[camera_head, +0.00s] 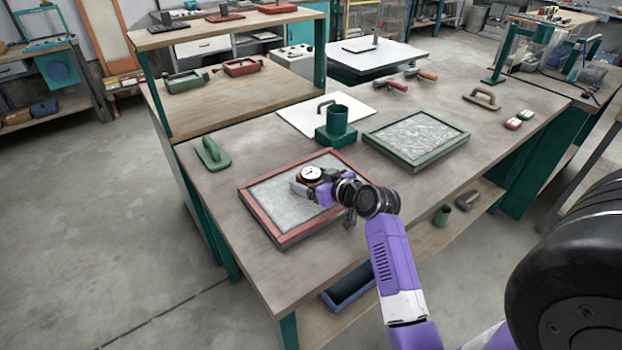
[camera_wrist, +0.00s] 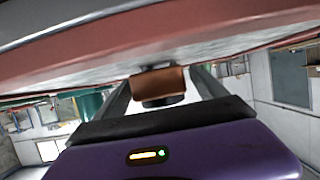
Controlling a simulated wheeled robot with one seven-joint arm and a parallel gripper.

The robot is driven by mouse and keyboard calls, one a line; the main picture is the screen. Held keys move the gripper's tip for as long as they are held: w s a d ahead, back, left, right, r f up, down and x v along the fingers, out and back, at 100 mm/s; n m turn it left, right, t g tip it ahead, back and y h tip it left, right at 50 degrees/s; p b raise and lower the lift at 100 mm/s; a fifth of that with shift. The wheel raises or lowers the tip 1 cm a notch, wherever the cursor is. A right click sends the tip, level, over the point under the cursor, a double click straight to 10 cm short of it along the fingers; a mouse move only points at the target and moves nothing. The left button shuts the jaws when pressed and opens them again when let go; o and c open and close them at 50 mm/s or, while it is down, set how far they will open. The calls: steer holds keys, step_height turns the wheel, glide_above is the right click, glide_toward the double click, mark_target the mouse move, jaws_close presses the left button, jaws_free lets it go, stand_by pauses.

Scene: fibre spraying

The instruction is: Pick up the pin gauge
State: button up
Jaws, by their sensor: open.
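The pin gauge (camera_head: 311,173) has a round white dial with a dark rim and a reddish-brown body. It is at the red-framed tray (camera_head: 243,204), over its grey fibrous panel. My gripper (camera_head: 313,189) is low over this tray, right at the gauge and partly hiding it. In the wrist view, the gauge's brown block and dark round part (camera_wrist: 160,85) lie between the two open fingers of my gripper (camera_wrist: 162,76), with a gap visible on each side. Whether the gauge touches the panel is hard to tell.
A green-framed tray (camera_head: 417,139) lies to the right. A green cup on a block (camera_head: 336,122) and a white board (camera_head: 297,118) are behind. A green float (camera_head: 211,153) lies at the left edge. The bench front left is clear.

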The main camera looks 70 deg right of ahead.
steer(key=shift+w+d, duration=0.1)
jaws_close()
stand_by(0.3)
